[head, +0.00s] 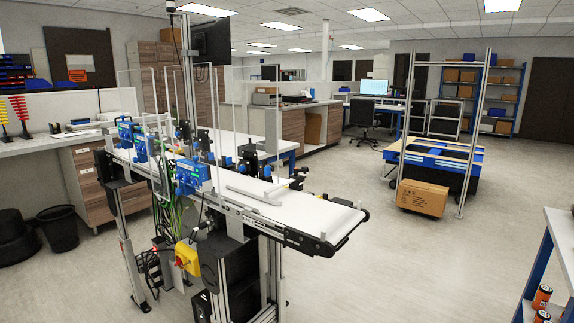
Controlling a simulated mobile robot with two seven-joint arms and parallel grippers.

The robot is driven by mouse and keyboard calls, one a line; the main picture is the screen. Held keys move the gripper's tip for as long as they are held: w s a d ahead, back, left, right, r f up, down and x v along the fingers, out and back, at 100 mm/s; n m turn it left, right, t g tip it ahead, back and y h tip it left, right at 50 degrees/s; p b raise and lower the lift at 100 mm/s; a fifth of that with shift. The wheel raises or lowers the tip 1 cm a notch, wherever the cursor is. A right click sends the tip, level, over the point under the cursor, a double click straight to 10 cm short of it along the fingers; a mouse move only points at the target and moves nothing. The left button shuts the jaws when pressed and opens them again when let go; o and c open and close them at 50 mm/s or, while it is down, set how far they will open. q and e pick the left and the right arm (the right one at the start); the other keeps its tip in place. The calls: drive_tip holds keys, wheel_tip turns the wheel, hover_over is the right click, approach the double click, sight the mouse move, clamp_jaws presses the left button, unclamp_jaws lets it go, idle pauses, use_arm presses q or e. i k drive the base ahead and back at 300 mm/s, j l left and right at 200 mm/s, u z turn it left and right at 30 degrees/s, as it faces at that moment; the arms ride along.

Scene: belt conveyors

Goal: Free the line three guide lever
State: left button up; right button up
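A belt conveyor (325,217) with a white belt stands at the middle of the head view, its free end pointing right and toward me. A pale guide bar (255,195) lies along the belt. Small black fittings (297,180) sit at the belt's far edge near the bar; I cannot tell whether one is the guide lever. No line number is readable. Neither of my grippers is in view.
Blue boxes (192,174), cables and a yellow switch box (187,258) crowd the conveyor's left part. A black bin (58,229) stands at left.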

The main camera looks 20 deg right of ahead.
sight(296, 170)
drive_tip(key=i+l, duration=0.15)
drive_tip(key=l, duration=0.15)
drive_tip(key=i+l+u, duration=0.1)
drive_tip(key=l, duration=0.25)
drive_tip(key=i+l+u, duration=0.1)
drive_tip(key=i+l, duration=0.3)
drive_tip(key=l, duration=0.25)
drive_tip(key=i+l+u, duration=0.1)
drive_tip(key=l, duration=0.25)
